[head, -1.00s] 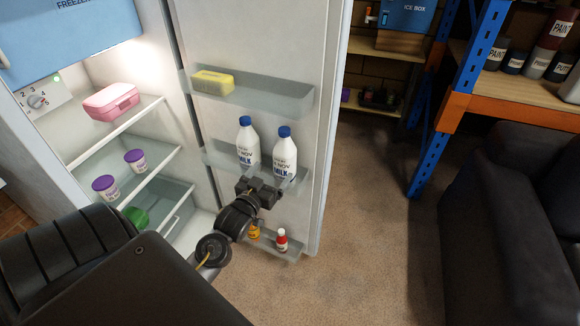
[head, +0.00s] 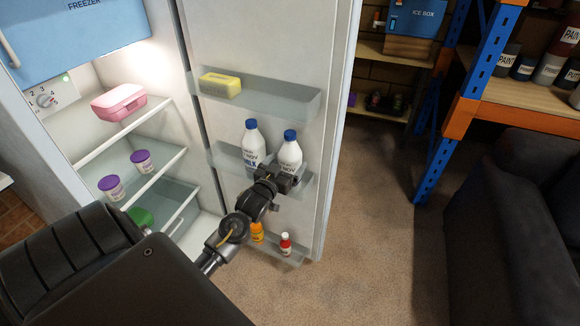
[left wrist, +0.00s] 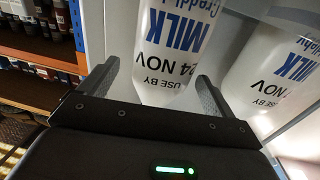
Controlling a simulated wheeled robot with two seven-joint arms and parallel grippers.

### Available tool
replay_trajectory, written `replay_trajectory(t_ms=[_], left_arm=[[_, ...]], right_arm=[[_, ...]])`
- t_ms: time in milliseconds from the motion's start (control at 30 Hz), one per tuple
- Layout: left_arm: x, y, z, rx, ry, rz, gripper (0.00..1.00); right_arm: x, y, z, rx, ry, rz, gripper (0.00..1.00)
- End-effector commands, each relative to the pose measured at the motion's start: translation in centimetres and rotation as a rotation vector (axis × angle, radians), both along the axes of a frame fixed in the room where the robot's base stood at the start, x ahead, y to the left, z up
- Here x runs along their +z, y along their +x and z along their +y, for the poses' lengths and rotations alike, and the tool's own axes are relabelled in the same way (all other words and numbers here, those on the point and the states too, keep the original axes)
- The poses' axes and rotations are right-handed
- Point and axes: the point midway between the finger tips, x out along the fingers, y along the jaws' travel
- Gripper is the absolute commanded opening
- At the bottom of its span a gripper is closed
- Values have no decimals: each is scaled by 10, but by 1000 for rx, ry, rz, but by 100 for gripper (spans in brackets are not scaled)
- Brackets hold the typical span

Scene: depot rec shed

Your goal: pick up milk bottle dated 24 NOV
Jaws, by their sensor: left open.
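Two white milk bottles with blue caps stand side by side in the middle rack of the fridge door. The right bottle (head: 289,152) is the one directly before my left gripper (head: 277,178). In the left wrist view this bottle (left wrist: 172,45) appears upside down, its label reading USE BY 24 NOV. My left gripper (left wrist: 157,75) is open, its fingers to either side of the bottle in that view; I see no contact. The other bottle (head: 250,142) also shows in the left wrist view (left wrist: 272,65); its label shows NOV, but I cannot read its day surely.
The door's top rack (head: 285,100) holds a yellow box (head: 220,85). The bottom rack holds an orange bottle (head: 257,233) and a red bottle (head: 286,245). Fridge shelves with tubs and a pink box (head: 118,101) lie left. A dark sofa (head: 510,230) and blue-orange shelving stand right.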

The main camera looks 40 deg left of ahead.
Motion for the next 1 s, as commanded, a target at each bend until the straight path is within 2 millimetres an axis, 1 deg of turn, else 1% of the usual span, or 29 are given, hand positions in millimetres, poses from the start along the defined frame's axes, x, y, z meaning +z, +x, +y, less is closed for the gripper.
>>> replay_trajectory(t_ms=[33,100,200,300,500,567,1000], left_arm=[[3,8,4,0,1,-2,90],[3,18,7,0,0,-1,90],[2,29,9,0,0,0,90],[1,33,10,0,0,1,90],[1,33,10,0,0,1,90],[1,33,10,0,0,1,83],[1,33,10,0,0,1,26]], right_arm=[[2,-1,0,0,0,1,36],[3,-1,0,0,0,2,36],[3,-2,-1,1,-1,2,36],[3,-2,-2,1,-2,3,36],[3,-4,-5,2,-5,4,36],[3,-5,-5,2,-6,6,36],[3,-7,-6,2,-6,8,36]])
